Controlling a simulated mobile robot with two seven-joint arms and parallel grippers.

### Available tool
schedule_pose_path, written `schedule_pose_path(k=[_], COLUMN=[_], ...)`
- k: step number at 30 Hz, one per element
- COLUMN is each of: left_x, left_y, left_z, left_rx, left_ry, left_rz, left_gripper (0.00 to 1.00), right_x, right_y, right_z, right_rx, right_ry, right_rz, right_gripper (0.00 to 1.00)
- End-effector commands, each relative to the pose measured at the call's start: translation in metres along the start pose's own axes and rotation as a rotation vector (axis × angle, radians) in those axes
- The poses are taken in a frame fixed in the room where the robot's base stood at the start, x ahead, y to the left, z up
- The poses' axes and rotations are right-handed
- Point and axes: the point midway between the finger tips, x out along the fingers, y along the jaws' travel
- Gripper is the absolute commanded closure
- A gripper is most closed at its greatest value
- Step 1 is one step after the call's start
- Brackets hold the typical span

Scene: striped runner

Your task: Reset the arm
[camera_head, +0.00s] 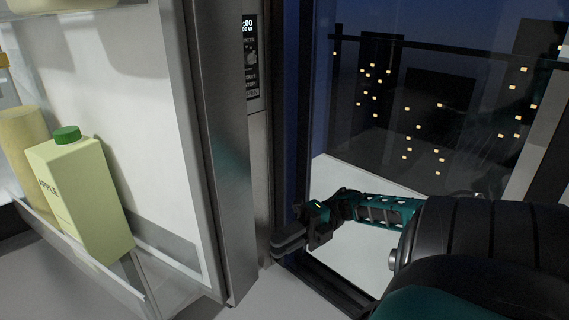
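My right gripper (289,241) is at the end of my teal and black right arm (385,212), which comes in from the right. It hangs in front of the dark window frame, just right of the open fridge door's steel edge. Its fingers look close together, but whether they are open or shut is not clear. I see nothing held in it. My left gripper and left arm are not in this view.
The open fridge door (226,170) fills the left side. Its clear shelf holds a green-capped apple juice carton (81,195) and a yellowish container (22,133). A window (435,95) with night lights is at the right. Pale floor (268,297) shows below.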

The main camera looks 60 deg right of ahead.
Motion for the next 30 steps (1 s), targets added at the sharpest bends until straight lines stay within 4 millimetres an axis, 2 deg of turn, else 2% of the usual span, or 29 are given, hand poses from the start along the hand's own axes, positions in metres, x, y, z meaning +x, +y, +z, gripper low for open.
schedule_pose_path(k=[14, 17, 20, 24, 30], left_x=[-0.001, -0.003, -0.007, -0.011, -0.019], left_y=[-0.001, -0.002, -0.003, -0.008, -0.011], left_z=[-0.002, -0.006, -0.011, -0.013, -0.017], left_rx=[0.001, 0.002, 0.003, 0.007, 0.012], left_ry=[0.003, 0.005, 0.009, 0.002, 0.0], left_rz=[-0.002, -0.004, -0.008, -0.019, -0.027], left_gripper=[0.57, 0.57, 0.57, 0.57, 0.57], right_x=[0.005, 0.021, 0.048, 0.088, 0.132], right_y=[-0.003, -0.011, -0.024, -0.045, -0.073], right_z=[0.0, 0.003, 0.009, 0.015, 0.011], right_rx=[0.012, 0.06, 0.153, 0.349, 0.694], right_ry=[-0.019, -0.091, -0.224, -0.452, -0.762], right_rz=[0.009, 0.04, 0.093, 0.181, 0.291], right_gripper=[0.81, 0.81, 0.81, 0.81, 0.81])
